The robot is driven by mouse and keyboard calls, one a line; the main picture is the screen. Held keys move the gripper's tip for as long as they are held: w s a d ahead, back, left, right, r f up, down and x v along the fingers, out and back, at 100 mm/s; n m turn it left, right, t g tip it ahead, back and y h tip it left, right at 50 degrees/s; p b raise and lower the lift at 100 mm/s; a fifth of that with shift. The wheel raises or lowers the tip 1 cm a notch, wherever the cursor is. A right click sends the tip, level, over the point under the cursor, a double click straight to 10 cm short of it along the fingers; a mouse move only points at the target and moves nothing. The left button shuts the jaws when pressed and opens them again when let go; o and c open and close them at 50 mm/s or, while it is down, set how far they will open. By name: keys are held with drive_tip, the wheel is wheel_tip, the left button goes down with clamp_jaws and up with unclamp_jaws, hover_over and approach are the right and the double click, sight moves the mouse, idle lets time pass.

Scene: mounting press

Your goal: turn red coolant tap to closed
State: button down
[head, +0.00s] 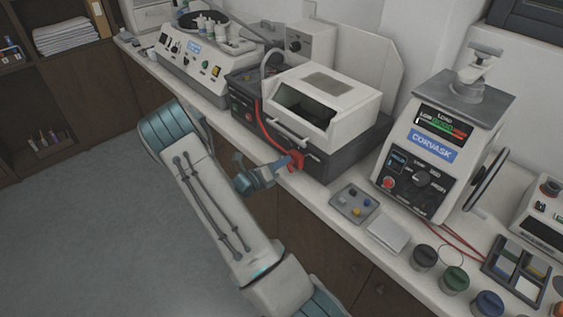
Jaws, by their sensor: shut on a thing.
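The red coolant tap (297,160) shows at the front left of the grey-based machine with a white hood (325,98). A red hose (263,128) curves down the machine's front towards it. My gripper (289,163) reaches in from the left and is shut on the tap, with its blue fingers at the tap's left side. The fingers hide part of the tap. The handle's exact angle is too small to tell.
The Corvask press (432,150) stands to the right. A small grey tray (354,203) and several lidded jars (424,256) are near the bench's front edge. A polishing machine (190,67) stands at the back left. The floor (80,220) left of my arm is clear.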

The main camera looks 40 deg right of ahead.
drive_tip(key=shift+s+a+f, duration=0.1)
drive_tip(key=shift+s+f, duration=0.1)
drive_tip(key=shift+f, duration=0.15)
drive_tip(key=c, duration=1.6)
unclamp_jaws()
drive_tip(key=shift+o, duration=0.6)
drive_tip(key=shift+r, duration=0.15)
drive_tip(key=s+a+b, duration=0.1)
drive_tip(key=a+b, duration=0.1)
drive_tip(key=a, duration=1.1)
drive_tip(key=shift+a+b, duration=0.35)
drive_tip(key=shift+a, duration=0.05)
